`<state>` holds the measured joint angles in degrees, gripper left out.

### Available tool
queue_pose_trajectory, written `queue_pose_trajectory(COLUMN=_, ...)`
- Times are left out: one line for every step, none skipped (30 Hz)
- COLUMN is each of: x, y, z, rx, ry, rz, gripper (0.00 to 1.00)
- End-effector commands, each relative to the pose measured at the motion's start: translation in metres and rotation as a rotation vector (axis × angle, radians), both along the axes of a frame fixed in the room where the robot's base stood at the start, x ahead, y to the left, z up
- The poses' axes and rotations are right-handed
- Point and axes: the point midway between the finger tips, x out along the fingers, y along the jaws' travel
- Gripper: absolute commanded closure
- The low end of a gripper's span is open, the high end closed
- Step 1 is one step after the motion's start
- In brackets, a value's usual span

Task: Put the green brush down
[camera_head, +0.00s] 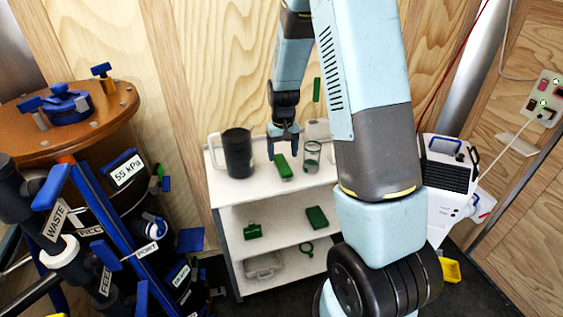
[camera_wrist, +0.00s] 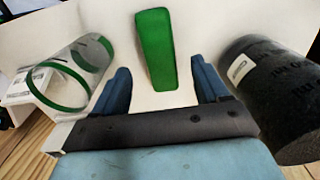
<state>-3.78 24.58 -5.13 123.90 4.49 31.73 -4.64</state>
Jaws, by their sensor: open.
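A long green block-shaped piece, which I take for the green brush (camera_head: 283,167), lies on the top shelf of the white cart (camera_head: 236,191). In the wrist view the green brush (camera_wrist: 155,50) shows ahead of and between my fingers, with clear space on both sides. My gripper (camera_head: 284,154) is open and empty just above and behind it in the head view; its blue fingers also show in the wrist view (camera_wrist: 160,88). Bristles cannot be made out.
A dark mug-like container (camera_head: 238,153) stands left of the brush, and a clear green-banded jar (camera_head: 312,157) to its right. Green items (camera_head: 317,217) sit on the lower shelf. An orange-topped drum (camera_head: 85,115) stands left; a white machine (camera_head: 447,175) stands right.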

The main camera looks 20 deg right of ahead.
Motion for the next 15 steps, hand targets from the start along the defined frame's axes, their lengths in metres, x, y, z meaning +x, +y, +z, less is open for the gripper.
queue_pose_trajectory(x=0.001, y=0.000, z=0.011, rx=0.000, ry=-0.005, rz=0.001, gripper=0.26)
queue_pose_trajectory(x=0.001, y=0.000, z=0.017, rx=0.000, ry=-0.004, rz=0.001, gripper=0.26)
queue_pose_trajectory(x=0.001, y=0.000, z=0.024, rx=0.000, ry=-0.005, rz=0.002, gripper=0.26)
queue_pose_trajectory(x=0.001, y=0.000, z=0.030, rx=0.000, ry=-0.004, rz=0.002, gripper=0.26)
queue_pose_trajectory(x=0.001, y=0.000, z=0.034, rx=0.000, ry=-0.004, rz=0.002, gripper=0.26)
queue_pose_trajectory(x=0.001, y=0.000, z=0.040, rx=0.000, ry=-0.004, rz=0.002, gripper=0.26)
queue_pose_trajectory(x=0.001, y=0.000, z=0.044, rx=0.000, ry=-0.004, rz=0.002, gripper=0.26)
queue_pose_trajectory(x=0.001, y=0.000, z=0.048, rx=0.000, ry=-0.004, rz=0.001, gripper=0.26)
queue_pose_trajectory(x=0.001, y=0.000, z=0.052, rx=0.000, ry=-0.003, rz=0.001, gripper=0.26)
queue_pose_trajectory(x=0.000, y=0.000, z=0.055, rx=0.000, ry=-0.002, rz=0.001, gripper=0.26)
queue_pose_trajectory(x=0.000, y=0.000, z=0.057, rx=0.000, ry=-0.001, rz=0.001, gripper=0.26)
queue_pose_trajectory(x=0.000, y=0.000, z=0.060, rx=0.000, ry=-0.002, rz=0.001, gripper=0.26)
queue_pose_trajectory(x=0.000, y=0.000, z=0.061, rx=0.000, ry=-0.002, rz=0.001, gripper=0.26)
queue_pose_trajectory(x=0.000, y=0.000, z=0.063, rx=0.000, ry=-0.002, rz=0.000, gripper=0.26)
queue_pose_trajectory(x=-0.001, y=0.000, z=0.066, rx=0.000, ry=-0.004, rz=0.000, gripper=0.26)
